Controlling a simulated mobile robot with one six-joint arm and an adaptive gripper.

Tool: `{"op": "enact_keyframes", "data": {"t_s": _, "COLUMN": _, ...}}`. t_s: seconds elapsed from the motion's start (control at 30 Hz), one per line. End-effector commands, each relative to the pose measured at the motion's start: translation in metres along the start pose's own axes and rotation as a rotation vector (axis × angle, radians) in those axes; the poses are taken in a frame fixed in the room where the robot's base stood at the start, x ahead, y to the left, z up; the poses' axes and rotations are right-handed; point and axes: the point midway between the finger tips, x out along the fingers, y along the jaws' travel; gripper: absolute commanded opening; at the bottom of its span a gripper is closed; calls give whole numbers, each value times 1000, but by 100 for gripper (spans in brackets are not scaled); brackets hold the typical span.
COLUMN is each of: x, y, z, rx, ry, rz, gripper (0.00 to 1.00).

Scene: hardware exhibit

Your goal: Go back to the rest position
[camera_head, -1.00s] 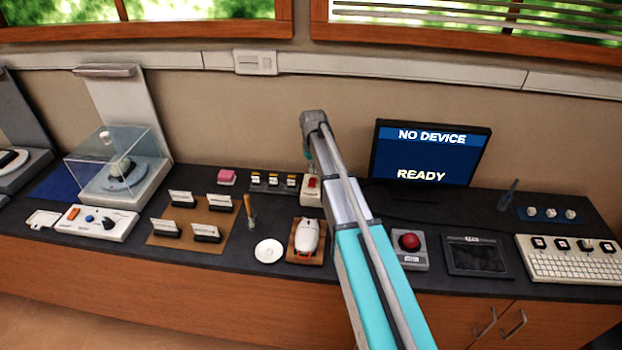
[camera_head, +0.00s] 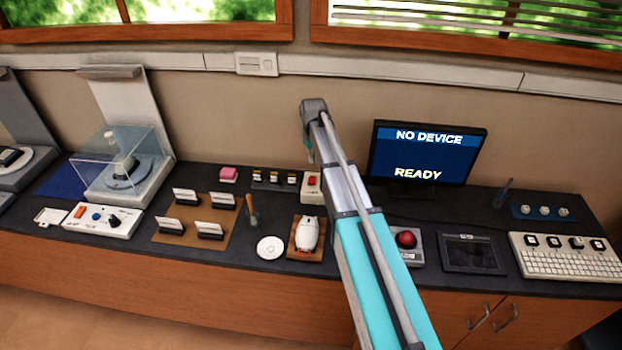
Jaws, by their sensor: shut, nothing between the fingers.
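My arm (camera_head: 368,255), teal and grey, rises from the bottom edge, right of centre, to a grey joint (camera_head: 314,106) in front of the wall. A short part of the arm hangs below that joint, partly hidden behind the nearer link. My gripper's fingers cannot be made out, and no object is seen held by the arm.
The dark counter (camera_head: 345,243) carries a monitor (camera_head: 424,154) reading "NO DEVICE" and "READY", a red button box (camera_head: 407,239), a keyboard (camera_head: 565,262), a white mouse (camera_head: 307,235), a brown card-holder board (camera_head: 190,239) and a clear-covered device (camera_head: 130,194). Wooden cabinet doors are below.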

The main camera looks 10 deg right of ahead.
Motion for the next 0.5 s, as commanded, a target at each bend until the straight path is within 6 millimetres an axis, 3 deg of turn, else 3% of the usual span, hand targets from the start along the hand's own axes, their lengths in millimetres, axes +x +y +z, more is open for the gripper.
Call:
{"op": "enact_keyframes", "data": {"t_s": 0.27, "x": 0, "y": -1, "z": 5, "rx": 3, "ry": 0, "rz": 0, "gripper": 0}}
{"op": "enact_keyframes", "data": {"t_s": 0.37, "x": 0, "y": -4, "z": 18, "rx": 10, "ry": 0, "rz": 0, "gripper": 0}}
{"op": "enact_keyframes", "data": {"t_s": 0.5, "x": 0, "y": -12, "z": 51, "rx": 31, "ry": 0, "rz": 0, "gripper": 0}}
